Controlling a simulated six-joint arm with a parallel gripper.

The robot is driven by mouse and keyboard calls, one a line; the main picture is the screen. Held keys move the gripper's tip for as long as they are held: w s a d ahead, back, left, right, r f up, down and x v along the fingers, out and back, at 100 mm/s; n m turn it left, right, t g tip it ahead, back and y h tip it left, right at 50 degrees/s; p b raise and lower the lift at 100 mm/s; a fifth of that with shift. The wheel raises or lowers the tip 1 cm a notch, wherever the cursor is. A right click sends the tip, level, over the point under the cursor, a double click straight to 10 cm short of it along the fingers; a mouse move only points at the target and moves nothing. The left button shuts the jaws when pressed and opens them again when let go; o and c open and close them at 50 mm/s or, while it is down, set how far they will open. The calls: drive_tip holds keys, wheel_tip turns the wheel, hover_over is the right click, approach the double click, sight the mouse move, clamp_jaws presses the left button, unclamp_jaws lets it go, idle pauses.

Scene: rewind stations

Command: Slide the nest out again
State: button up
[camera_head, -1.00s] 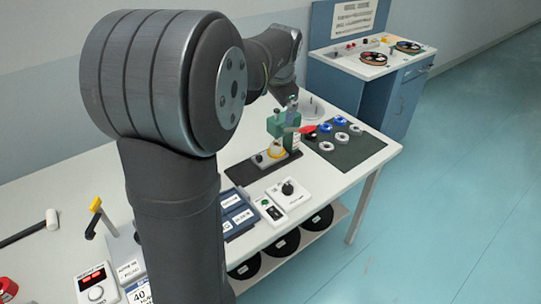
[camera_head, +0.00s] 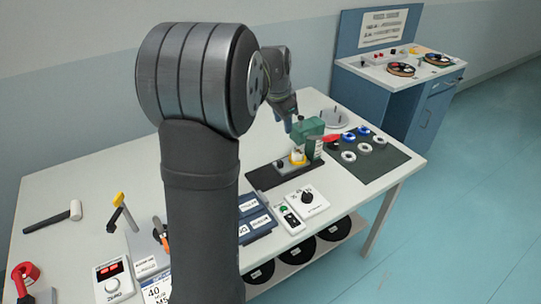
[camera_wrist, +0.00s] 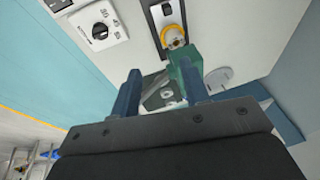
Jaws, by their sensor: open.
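The nest (camera_head: 298,161) shows as a yellow ring with a pale part in it, low at the front of the green press (camera_head: 309,130). It sits on a dark slide base (camera_head: 262,177), with a black knob (camera_head: 280,164) to its left. The nest also shows in the wrist view (camera_wrist: 176,36), just beyond the green press body (camera_wrist: 186,66). My gripper (camera_head: 288,122) is open, above and beside the press head. In the wrist view my two blue fingers (camera_wrist: 160,88) are apart, with grey press parts showing between them. I cannot tell whether they touch the press.
The press has a red handle (camera_head: 331,139) pointing right. A dark mat (camera_head: 378,165) with white and blue rings lies to the right. A white dial box (camera_head: 306,197) stands in front. A round grey dish (camera_head: 335,118) is behind. A hammer (camera_head: 62,215) lies far left.

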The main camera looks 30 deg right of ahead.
drive_tip(key=w+a+f+g+h, duration=0.1)
drive_tip(key=w+a+f+g, duration=0.1)
drive_tip(key=w+a+f, duration=0.3)
approach(279, 163)
drive_tip(key=x, duration=0.9)
drive_tip(key=shift+w, duration=0.15)
clamp_jaws()
